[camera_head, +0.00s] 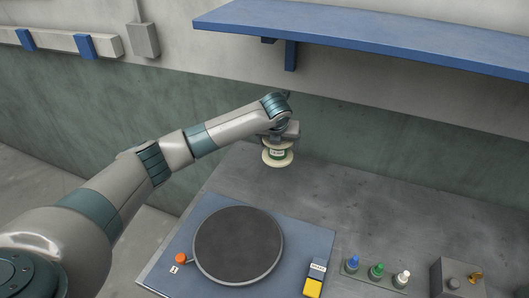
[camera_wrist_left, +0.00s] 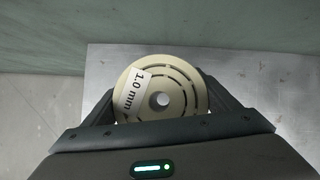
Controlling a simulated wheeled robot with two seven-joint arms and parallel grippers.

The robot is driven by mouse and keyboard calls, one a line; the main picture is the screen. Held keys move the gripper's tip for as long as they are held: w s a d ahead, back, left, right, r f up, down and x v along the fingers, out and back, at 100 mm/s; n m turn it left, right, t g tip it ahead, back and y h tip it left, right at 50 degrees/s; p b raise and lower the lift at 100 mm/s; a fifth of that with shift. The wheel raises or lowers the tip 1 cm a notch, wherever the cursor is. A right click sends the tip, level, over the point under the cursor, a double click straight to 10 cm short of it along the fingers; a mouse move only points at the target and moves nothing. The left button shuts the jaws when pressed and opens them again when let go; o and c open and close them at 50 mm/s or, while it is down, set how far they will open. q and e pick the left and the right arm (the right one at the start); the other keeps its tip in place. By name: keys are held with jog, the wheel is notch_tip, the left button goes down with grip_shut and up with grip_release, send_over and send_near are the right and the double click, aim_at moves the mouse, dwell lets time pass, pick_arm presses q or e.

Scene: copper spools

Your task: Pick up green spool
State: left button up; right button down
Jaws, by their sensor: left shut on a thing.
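The green spool (camera_head: 277,159) has cream flanges and a green middle with a pale label. It hangs upright under my left gripper (camera_head: 278,141) near the back left part of the table. In the left wrist view, its round cream top flange (camera_wrist_left: 186,83) carries a "1.0 mm" label and a centre hole. The fingers of my left gripper (camera_wrist_left: 161,105) are on both sides of the spool and shut on it. Whether the spool's underside touches the table is hard to tell. My right gripper is not in view.
Blue, green and white pegs (camera_head: 376,271) and a grey box (camera_head: 457,279) stand at right. A blue shelf (camera_head: 370,35) overhangs the back.

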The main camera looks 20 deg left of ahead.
pick_arm(q)
jog(key=shift+w+d+r+b, duration=0.2)
jog(key=shift+d+r, duration=0.35)
jog(key=shift+d, duration=0.3)
jog(key=shift+w+d+r+b, duration=0.1)
jog(key=shift+d+r+b, duration=0.1)
jog(key=shift+d+r, duration=0.5)
jog(key=shift+s+d+f, duration=0.1)
jog(key=shift+s+f, duration=0.05)
jog(key=shift+f, duration=0.1)
